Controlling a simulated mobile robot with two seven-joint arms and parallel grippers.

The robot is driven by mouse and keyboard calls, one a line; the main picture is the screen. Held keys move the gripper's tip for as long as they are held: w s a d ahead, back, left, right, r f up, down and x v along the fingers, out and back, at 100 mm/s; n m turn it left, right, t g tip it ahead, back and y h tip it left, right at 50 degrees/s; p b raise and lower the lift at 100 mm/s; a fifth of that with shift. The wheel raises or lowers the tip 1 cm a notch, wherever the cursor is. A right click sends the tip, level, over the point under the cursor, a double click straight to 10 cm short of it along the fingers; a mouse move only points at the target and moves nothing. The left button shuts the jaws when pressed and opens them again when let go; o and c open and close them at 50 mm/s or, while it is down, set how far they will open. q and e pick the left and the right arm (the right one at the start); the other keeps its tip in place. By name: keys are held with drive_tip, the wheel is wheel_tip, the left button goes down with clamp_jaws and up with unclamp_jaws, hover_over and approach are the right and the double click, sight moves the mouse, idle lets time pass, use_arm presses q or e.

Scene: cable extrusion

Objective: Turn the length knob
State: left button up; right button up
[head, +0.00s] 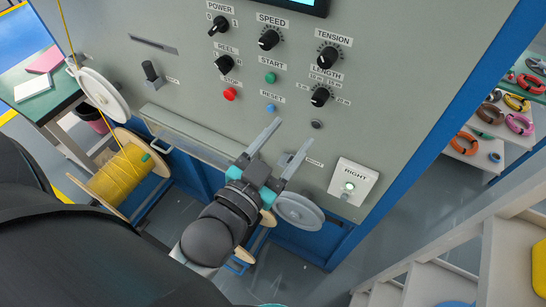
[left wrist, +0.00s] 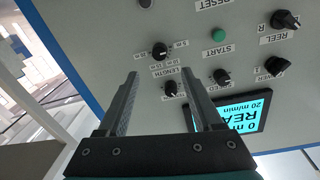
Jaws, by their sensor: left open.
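The length knob (head: 321,96) is a black dial with a pointer on the grey machine panel, under the LENGTH label. It also shows in the left wrist view (left wrist: 159,50), upside down, just past the fingertips and between their lines. My left gripper (head: 293,131) is open and empty, its two grey fingers pointing up at the panel. In the head view its fingertips lie below and left of the length knob, apart from it. In the left wrist view its fingertips (left wrist: 160,72) frame the LENGTH label. My right gripper is not in view.
The tension knob (head: 328,56) is just above the length knob. Speed (head: 268,39), power and reel knobs, a green start button (head: 270,77), a red stop button (head: 230,94) and a blue reset button (head: 270,107) are nearby. A screen (left wrist: 240,118) sits beyond the knobs.

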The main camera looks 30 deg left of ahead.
use_arm(q)
drive_tip(key=shift+s+a+b, duration=0.2)
drive_tip(key=shift+s+b, duration=0.25)
drive_tip(key=shift+s, duration=1.85)
drive_tip(key=shift+f, duration=0.1)
